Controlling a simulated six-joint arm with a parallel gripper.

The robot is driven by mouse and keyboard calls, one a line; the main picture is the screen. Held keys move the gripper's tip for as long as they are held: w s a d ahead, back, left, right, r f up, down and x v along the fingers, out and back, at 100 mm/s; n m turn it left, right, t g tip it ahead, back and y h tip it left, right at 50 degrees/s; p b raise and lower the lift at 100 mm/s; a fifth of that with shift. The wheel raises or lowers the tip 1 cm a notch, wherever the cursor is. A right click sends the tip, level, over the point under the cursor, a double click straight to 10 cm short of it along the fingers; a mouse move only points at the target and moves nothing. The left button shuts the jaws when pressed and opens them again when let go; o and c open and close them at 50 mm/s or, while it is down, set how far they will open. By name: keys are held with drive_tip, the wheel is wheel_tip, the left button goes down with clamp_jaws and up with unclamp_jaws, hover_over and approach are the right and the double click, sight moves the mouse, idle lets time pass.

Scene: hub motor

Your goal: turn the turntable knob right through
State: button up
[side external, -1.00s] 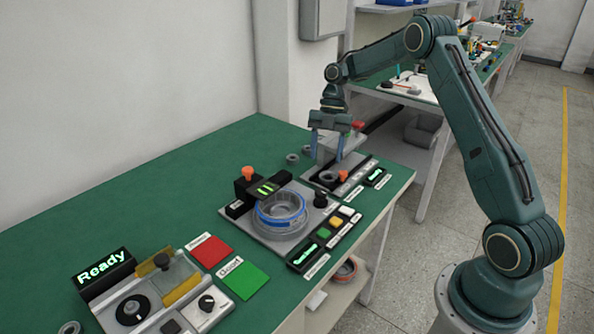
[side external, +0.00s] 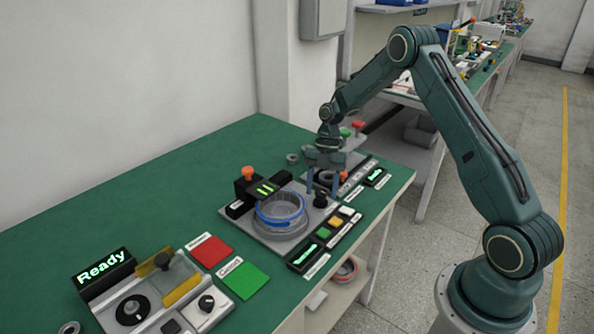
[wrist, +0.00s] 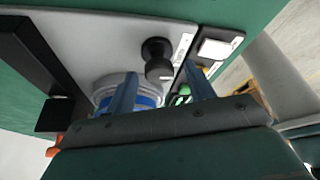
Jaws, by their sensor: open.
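The black knob (side external: 320,200) stands on the grey turntable plate (side external: 262,236), to the right of the round hub motor (side external: 281,226) with its blue band. In the wrist view the knob (wrist: 157,60) shows a round cap on a short stem. In the wrist view the knob lies within the gap of my gripper (wrist: 160,75), slightly beyond the fingertips. I cannot tell whether either finger touches it.
An orange-topped black block (side external: 248,178) stands behind the hub motor. A row of coloured buttons (side external: 336,222) runs along the plate's right side. The Ready display unit (side external: 103,270) and the red (side external: 207,251) and green (side external: 244,279) pads are at front left.

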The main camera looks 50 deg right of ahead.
drive_tip(key=c, duration=0.9)
drive_tip(key=shift+c, duration=0.2)
